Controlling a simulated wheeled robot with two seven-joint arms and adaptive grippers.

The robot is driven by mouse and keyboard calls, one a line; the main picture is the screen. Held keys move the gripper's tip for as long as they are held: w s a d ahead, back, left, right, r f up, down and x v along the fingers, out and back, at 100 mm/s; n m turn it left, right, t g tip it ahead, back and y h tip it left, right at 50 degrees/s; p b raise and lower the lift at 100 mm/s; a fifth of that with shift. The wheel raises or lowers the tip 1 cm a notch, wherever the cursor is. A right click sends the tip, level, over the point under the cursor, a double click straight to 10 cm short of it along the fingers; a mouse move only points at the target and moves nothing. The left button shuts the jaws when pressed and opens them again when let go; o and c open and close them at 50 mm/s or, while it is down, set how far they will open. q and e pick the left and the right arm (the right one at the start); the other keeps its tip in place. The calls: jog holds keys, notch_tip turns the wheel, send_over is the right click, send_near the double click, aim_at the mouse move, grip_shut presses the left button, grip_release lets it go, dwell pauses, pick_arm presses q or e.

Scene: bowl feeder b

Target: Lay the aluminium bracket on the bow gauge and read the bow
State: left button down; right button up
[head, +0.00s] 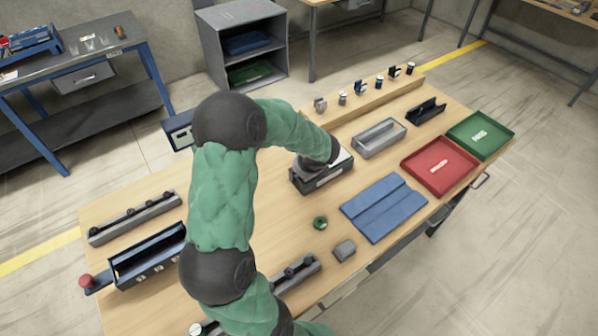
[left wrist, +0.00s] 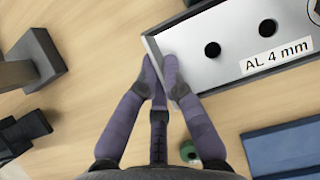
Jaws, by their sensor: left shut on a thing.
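The aluminium bracket is a silver plate with dark round holes (left wrist: 235,48); it lies in or on a dark holder with a white label "AL 4 mm" (left wrist: 278,56). In the head view the dark holder (head: 322,180) stands mid-table, partly hidden by my arm. My left gripper (left wrist: 160,68) is shut on the bracket's thin upturned end. In the head view its fingers are hidden behind my wrist. I cannot tell for sure which thing is the bow gauge; a grey bar with dark posts (head: 135,218) lies at the left. My right gripper is not in view.
A navy channel (head: 150,256) and a red knob (head: 86,281) are at the left. A grey tray (head: 379,139), red tray (head: 440,163), green tray (head: 480,135) and blue mat (head: 384,207) are to the right. A green ring (head: 320,222) and grey block (head: 344,249) lie in front.

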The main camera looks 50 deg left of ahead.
pick_arm(q)
jog(key=shift+r, duration=0.1)
jog(key=shift+f+b, duration=0.3)
jog(key=shift+f, duration=0.05)
jog(key=shift+s+d+f, duration=0.1)
jog(key=shift+d+f, duration=0.05)
jog(key=shift+f, duration=0.1)
jog(key=c, duration=1.7)
grip_release()
jog(key=shift+s+d+f, duration=0.1)
jog(key=shift+o, duration=0.2)
jog(key=shift+w+a+r, duration=0.2)
jog(key=shift+a+r, duration=0.05)
jog(key=shift+r, duration=0.2)
jog(key=p+v, duration=0.3)
jog(key=v, duration=0.9)
jog(key=shift+r+p, duration=0.25)
jog(key=shift+p, duration=0.05)
